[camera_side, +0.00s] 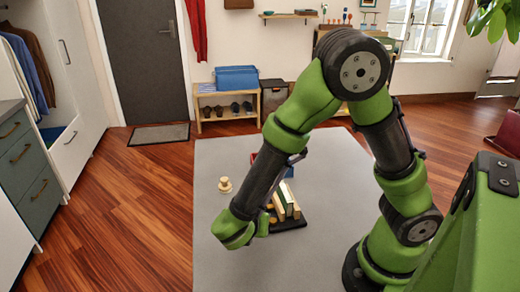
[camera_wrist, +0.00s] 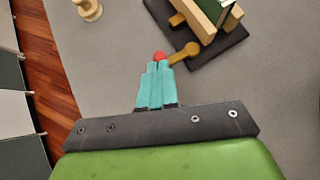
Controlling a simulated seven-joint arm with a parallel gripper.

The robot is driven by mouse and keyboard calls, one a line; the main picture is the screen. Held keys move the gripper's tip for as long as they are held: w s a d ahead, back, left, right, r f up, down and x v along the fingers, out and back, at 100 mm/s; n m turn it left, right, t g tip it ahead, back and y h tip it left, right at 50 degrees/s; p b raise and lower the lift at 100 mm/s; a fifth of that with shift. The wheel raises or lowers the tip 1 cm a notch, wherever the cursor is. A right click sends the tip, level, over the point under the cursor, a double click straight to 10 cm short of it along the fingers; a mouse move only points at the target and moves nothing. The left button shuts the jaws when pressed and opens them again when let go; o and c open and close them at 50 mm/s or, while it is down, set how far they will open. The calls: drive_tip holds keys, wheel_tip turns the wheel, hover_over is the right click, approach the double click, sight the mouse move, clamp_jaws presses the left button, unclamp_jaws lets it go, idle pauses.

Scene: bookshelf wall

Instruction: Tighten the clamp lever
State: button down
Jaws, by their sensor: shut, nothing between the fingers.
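The clamp has a black base (camera_wrist: 222,42) with upright wooden jaws (camera_wrist: 212,18), and in the side view it stands on the grey mat (camera_side: 320,170), partly behind my arm. Its orange lever (camera_wrist: 184,53) sticks out from the base towards my fingertips. A red knob (camera_wrist: 160,56) shows right at the fingertips, seemingly at the lever's end; I cannot tell whether they touch. My gripper (camera_wrist: 160,66) has its teal fingers shut together, with nothing between them. In the side view its fingers are hidden by my wrist.
A small turned wooden piece (camera_side: 225,185) stands on the mat left of the clamp. A red and blue object (camera_side: 288,170) sits behind the clamp, mostly hidden by my arm.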

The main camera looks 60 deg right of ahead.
drive_tip(key=w+m+g, duration=0.1)
drive_tip(key=m, duration=0.1)
drive_tip(key=w+d+m+g, duration=0.1)
drive_tip(key=shift+m+g+h, duration=0.4)
drive_tip(key=m+g, duration=0.1)
drive_tip(key=w+d+m+g, duration=0.1)
drive_tip(key=m+g, duration=0.1)
drive_tip(key=shift+w+d+m, duration=0.3)
drive_tip(key=shift+d, duration=0.05)
drive_tip(key=d+m+g, duration=0.1)
drive_tip(key=w+m+g+y, duration=0.1)
drive_tip(key=m, duration=0.1)
drive_tip(key=shift+d+m+g, duration=0.3)
drive_tip(key=shift+d+g, duration=0.1)
drive_tip(key=shift+d+m+g+y, duration=0.55)
drive_tip(key=shift+m, duration=0.35)
drive_tip(key=shift+d+m+g+y, duration=0.5)
drive_tip(key=shift+m+g+y, duration=0.05)
drive_tip(key=shift+m, duration=0.35)
drive_tip(key=shift+w, duration=0.1)
drive_tip(key=w+a, duration=0.3)
drive_tip(key=shift+w+a+r, duration=0.1)
drive_tip(key=shift+w, duration=0.05)
drive_tip(key=v, duration=0.9)
drive_tip(key=shift+a+r, duration=0.2)
